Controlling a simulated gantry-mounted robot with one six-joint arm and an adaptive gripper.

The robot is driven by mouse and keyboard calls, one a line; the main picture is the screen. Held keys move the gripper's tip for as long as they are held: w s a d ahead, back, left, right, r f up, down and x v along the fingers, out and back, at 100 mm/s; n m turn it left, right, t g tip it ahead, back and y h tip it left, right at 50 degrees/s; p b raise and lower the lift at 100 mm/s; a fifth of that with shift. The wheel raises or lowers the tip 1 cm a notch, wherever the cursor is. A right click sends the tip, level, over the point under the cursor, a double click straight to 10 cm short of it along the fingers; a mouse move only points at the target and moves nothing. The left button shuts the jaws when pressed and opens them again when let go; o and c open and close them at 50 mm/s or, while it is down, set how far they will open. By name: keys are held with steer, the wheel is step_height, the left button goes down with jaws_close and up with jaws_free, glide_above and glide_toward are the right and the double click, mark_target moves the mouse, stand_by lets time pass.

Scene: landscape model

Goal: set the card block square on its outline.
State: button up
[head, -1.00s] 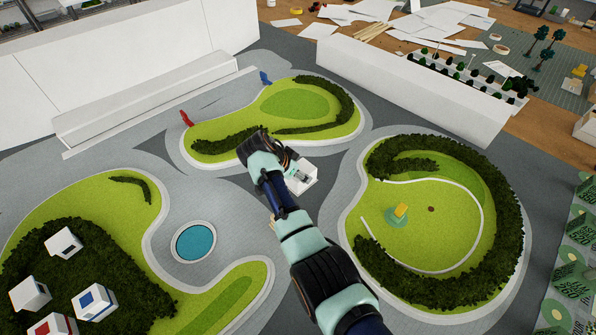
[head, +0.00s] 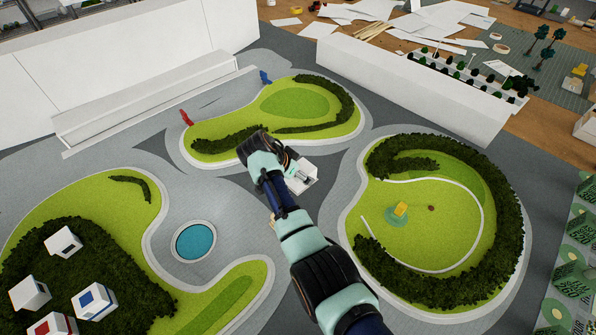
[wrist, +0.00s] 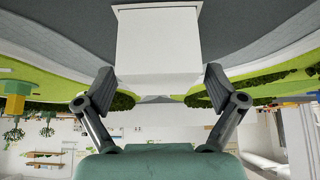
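The white card block (wrist: 158,42) fills the upper middle of the wrist view, its edges nearly square to my gripper. In the head view the block (head: 309,171) shows beside my gripper (head: 299,180), on or just above the grey ground between two green islands. In the wrist view the fingers of my gripper (wrist: 160,85) lie close along both sides of the block, with no clear gap, and appear shut on it.
A green island (head: 405,262) with a hedge lies to the right, another (head: 300,103) behind. A round blue pool (head: 195,241) is at left. White cubes (head: 63,243) stand in the left hedge. Long white walls (head: 415,88) stand at the back.

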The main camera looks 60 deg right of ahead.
steer(key=p+v, duration=0.4)
steer(key=shift+d+r, duration=0.1)
steer(key=shift+d, duration=0.05)
steer(key=shift+p+v, duration=1.4)
steer(key=shift+v, duration=0.1)
